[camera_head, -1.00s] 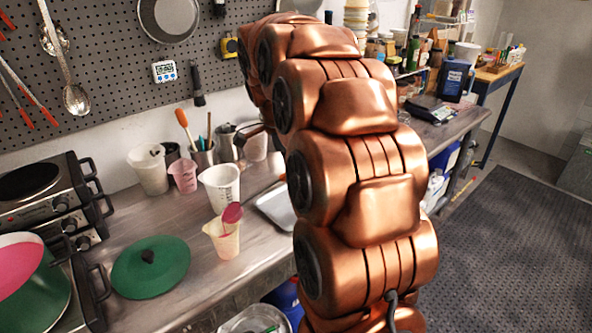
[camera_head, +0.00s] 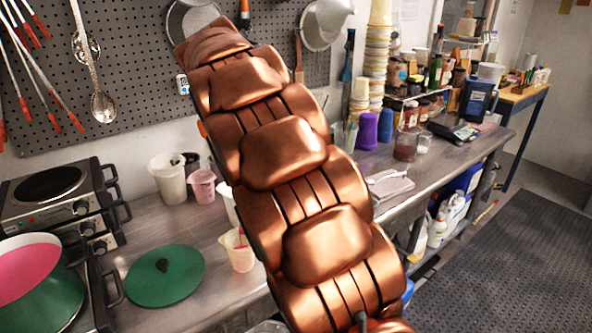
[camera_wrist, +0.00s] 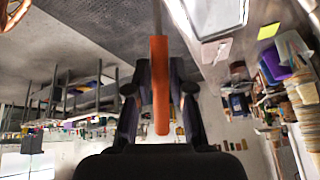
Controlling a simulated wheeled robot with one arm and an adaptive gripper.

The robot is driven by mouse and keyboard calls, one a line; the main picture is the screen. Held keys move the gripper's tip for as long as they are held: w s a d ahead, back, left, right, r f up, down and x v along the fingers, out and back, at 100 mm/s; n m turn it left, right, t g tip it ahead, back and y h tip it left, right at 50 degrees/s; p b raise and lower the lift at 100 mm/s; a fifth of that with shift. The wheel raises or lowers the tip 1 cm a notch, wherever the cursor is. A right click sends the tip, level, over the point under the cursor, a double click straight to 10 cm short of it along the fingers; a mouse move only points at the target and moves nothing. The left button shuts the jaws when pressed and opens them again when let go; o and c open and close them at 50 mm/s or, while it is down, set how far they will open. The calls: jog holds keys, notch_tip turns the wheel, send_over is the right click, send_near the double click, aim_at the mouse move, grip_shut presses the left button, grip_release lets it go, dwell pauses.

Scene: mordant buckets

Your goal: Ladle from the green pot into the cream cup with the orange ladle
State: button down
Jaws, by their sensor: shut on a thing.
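The green pot (camera_head: 55,292) stands at the lower left, with pink inside it. The cream cup (camera_head: 238,252) stands on the bench right of the green lid, partly behind my arm; a bit of pink shows at its rim. My gripper (camera_wrist: 160,88) is hidden behind my arm in the head view. In the wrist view it is shut on the orange handle of the ladle (camera_wrist: 159,70), with a grey shaft running away past the top edge. The ladle's bowl is out of view.
The green lid (camera_head: 165,276) lies flat between the pot and the cup. A two-burner hotplate (camera_head: 60,205) stands at the left. A white beaker (camera_head: 168,178) and a pink beaker (camera_head: 203,187) stand behind the cup. Jars and stacked cups crowd the right bench.

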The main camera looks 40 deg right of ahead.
jog(key=shift+w+a+r+h, duration=0.25)
jog(key=shift+a+r+h, duration=0.05)
jog(key=shift+a+r, duration=0.1)
jog(key=shift+w+a+r+g+h+b, duration=0.15)
jog(key=shift+w+a+g+h+b, duration=0.15)
jog(key=shift+a, duration=0.3)
jog(key=shift+w+a+r+g+h+b, duration=0.2)
jog(key=shift+w+a+h, duration=0.15)
jog(key=shift+a, duration=0.2)
jog(key=w+a+r+g+h+p, duration=0.1)
jog(key=w+a+r+h+p, duration=0.1)
jog(key=a+p, duration=0.3)
jog(key=w+h+p, duration=0.1)
jog(key=p, duration=0.2)
jog(key=shift+w+a+g+p, duration=0.15)
jog(key=shift+a+g+p, duration=0.15)
jog(key=shift+a+p, duration=0.1)
jog(key=shift+w+a+f, duration=0.1)
jog(key=shift+a+f, duration=0.05)
jog(key=shift+a, duration=0.05)
dwell(0.6)
dwell(0.7)
